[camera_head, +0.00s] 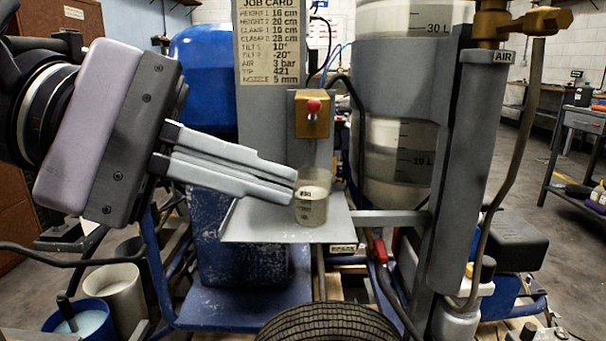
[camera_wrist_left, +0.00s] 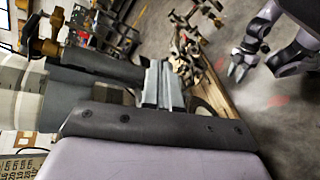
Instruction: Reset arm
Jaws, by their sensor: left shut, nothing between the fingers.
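My left gripper (camera_head: 294,187) comes in from the left in the head view, its two long grey fingers closed together with nothing between them. The fingertips are at the left side of a small clear cup (camera_head: 312,203), close to it; I cannot tell if they touch. The cup stands upright on a grey metal shelf (camera_head: 260,222), below a brass valve with a red button (camera_head: 313,108). In the left wrist view the closed fingers (camera_wrist_left: 165,85) show beyond the gripper body. My right gripper (camera_wrist_left: 240,65) shows at the upper right of that view, small, its finger state unclear.
A job card (camera_head: 268,40) is on the grey post above the shelf. A tall translucent tank (camera_head: 400,150) stands right of it, with a grey AIR post and hose beside it. A black tyre (camera_head: 327,325) is below. Buckets (camera_head: 80,320) stand lower left.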

